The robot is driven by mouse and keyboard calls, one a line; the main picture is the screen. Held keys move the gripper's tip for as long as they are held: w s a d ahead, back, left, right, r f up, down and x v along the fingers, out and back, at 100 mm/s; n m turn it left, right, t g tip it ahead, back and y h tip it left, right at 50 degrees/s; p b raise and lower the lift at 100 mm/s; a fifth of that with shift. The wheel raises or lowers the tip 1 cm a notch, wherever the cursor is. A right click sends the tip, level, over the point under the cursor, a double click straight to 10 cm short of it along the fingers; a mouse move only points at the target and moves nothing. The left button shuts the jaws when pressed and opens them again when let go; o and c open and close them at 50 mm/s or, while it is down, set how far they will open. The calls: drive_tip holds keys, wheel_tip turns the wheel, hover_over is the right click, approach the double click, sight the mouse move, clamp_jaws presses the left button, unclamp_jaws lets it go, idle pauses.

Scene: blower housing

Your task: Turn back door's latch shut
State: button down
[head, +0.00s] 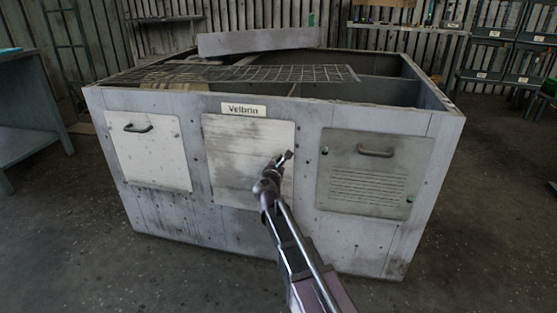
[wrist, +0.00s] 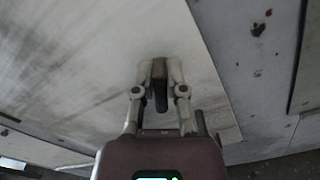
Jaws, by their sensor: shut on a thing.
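The blower housing (head: 165,225) is a grey metal box with three panels on its near face. The middle panel (head: 235,150) is pale and smudged, under a "Velbrin" plate (head: 244,110). My gripper (head: 282,163) is at the right part of this panel. In the wrist view my gripper (wrist: 160,80) is shut on a small dark latch (wrist: 160,92) that stands in front of the pale panel (wrist: 90,60). The fingers cover part of the latch, so its exact angle is hard to tell. Which panel is the back door is not marked.
A white left panel (head: 150,155) has a dark handle (head: 138,128). A louvred right panel (head: 375,172) has a handle (head: 376,152). A wire mesh (head: 260,74) and a grey beam (head: 258,41) lie across the open top. A bench (head: 30,125) stands at left; the floor in front is clear.

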drive_tip(key=m, duration=0.6)
drive_tip(key=shift+d+f+b, duration=0.25)
drive_tip(key=shift+f+b, duration=0.05)
drive_tip(key=m, duration=0.6)
drive_tip(key=shift+f, duration=0.25)
drive_tip(key=c, duration=0.7)
unclamp_jaws()
drive_tip(key=shift+d, duration=0.1)
drive_tip(key=shift+s, duration=0.2)
drive_tip(key=v, duration=1.1)
drive_tip(key=shift+s, duration=0.35)
